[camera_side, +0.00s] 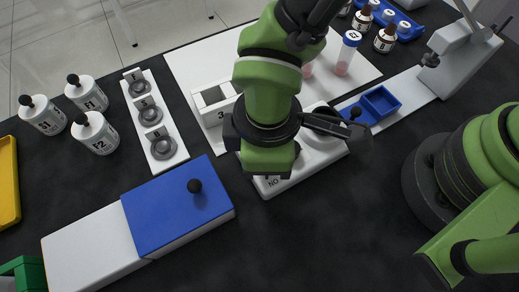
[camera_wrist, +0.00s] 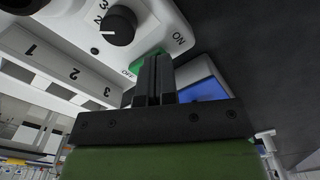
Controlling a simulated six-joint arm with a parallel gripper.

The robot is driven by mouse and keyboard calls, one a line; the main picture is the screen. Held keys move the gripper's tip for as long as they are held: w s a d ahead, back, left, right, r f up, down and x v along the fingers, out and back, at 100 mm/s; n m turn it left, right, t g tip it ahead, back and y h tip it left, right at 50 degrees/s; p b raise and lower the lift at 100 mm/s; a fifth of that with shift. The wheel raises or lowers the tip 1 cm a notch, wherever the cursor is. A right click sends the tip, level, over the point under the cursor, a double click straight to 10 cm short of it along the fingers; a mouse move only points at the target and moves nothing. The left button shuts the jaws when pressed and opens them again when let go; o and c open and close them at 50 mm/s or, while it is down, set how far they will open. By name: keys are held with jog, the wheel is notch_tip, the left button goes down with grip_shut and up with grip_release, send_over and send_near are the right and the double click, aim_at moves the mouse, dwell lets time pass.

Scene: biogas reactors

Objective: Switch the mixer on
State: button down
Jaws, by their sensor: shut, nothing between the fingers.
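The mixer (camera_side: 285,183) is a white device, partly hidden behind my arm in the side view. In the wrist view its white panel (camera_wrist: 160,20) carries a black knob (camera_wrist: 118,27) with numbers around it and a green switch (camera_wrist: 148,58) between ON and OFF marks. My gripper (camera_wrist: 155,62) is shut and empty, with its fingertips over the lower part of the green switch. I cannot tell whether they touch it, or which way the switch is set. In the side view the fingertips are hidden by my wrist.
A blue-lidded white box (camera_side: 160,222) with a black knob lies front left. A white numbered rack (camera_side: 212,100) stands beside my arm. A white strip (camera_side: 153,120) with several lettered holders and labelled bottles (camera_side: 95,133) are at left. A blue tray (camera_side: 381,102) is at right.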

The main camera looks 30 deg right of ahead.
jog(key=shift+f, duration=0.3)
jog(key=shift+r, duration=3.5)
jog(key=w+d+r+m+t+y, duration=0.1)
jog(key=w+d+r+m, duration=0.1)
jog(key=d+r, duration=0.15)
jog(key=w+d+r+m+y, duration=0.1)
jog(key=w+d+r+m, duration=0.15)
jog(key=r, duration=0.25)
jog(key=s+d+r+m+t, duration=0.3)
jog(key=s+d+r+m, duration=0.1)
jog(key=d, duration=0.5)
jog(key=s+d+r+m+t, duration=0.3)
jog(key=d+r+m, duration=0.3)
jog(key=d, duration=0.3)
jog(key=shift+s+r+m, duration=0.2)
jog(key=shift+s+m, duration=0.35)
jog(key=shift+m, duration=0.3)
